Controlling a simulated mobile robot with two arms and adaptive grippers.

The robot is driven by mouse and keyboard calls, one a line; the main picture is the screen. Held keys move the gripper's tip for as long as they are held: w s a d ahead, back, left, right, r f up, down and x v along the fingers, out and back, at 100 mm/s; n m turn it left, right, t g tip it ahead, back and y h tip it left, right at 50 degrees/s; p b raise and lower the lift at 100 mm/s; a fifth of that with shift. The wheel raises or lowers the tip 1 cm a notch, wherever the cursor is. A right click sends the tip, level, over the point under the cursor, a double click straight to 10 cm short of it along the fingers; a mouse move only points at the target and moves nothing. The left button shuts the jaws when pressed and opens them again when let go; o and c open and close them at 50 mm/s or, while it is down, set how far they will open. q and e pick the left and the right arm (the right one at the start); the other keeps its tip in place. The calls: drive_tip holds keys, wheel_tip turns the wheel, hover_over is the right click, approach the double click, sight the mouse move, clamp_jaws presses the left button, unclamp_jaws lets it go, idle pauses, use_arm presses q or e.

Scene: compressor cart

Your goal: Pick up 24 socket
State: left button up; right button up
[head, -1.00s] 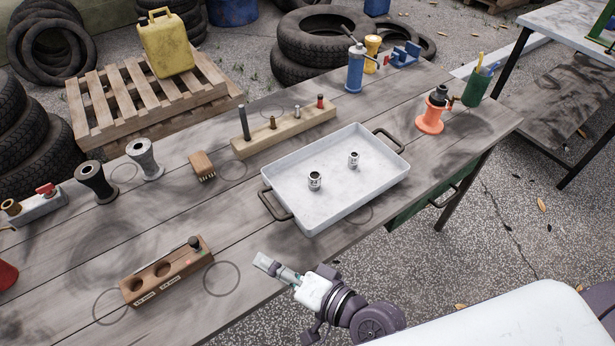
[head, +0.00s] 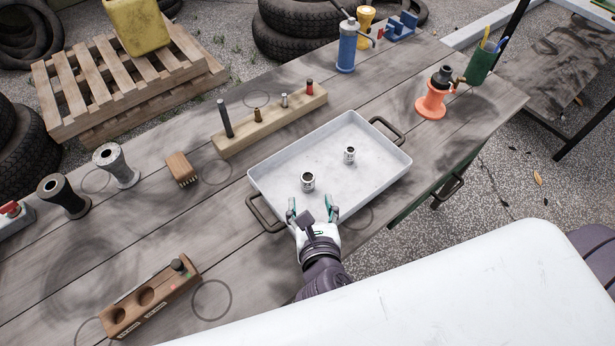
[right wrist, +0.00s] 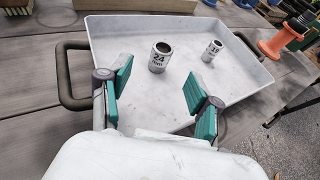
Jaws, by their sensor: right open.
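The 24 socket (head: 308,182) is a short silver cylinder standing upright in the white tray (head: 262,186), left of its middle. Its "24 mm" label shows in the right wrist view (right wrist: 159,58). A smaller socket (head: 349,155), marked 19 or similar, stands to its right; it also shows in the right wrist view (right wrist: 211,51). My right gripper (head: 311,205) is open and empty at the tray's near edge, its teal-padded fingers pointing at the 24 socket without touching it. In the right wrist view the socket stands beyond and between the fingertips (right wrist: 160,92). My left gripper is not in view.
The tray has dark handles (head: 264,214) at both ends. A wooden socket block (head: 150,300) with open holes lies at the front left. A wooden rail with pegs (head: 270,122) stands behind the tray. An orange spool (head: 431,103) stands at right.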

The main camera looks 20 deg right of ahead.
sight(308, 180)
drive_tip(key=x, duration=0.4)
drive_tip(key=shift+w+d, duration=0.1)
drive_tip(key=shift+w, duration=0.15)
drive_tip(key=p+x, duration=0.1)
drive_tip(key=x, duration=0.4)
drive_tip(key=shift+w+d, duration=0.15)
drive_tip(key=shift+w, duration=0.05)
drive_tip(key=shift+s, duration=0.1)
clamp_jaws()
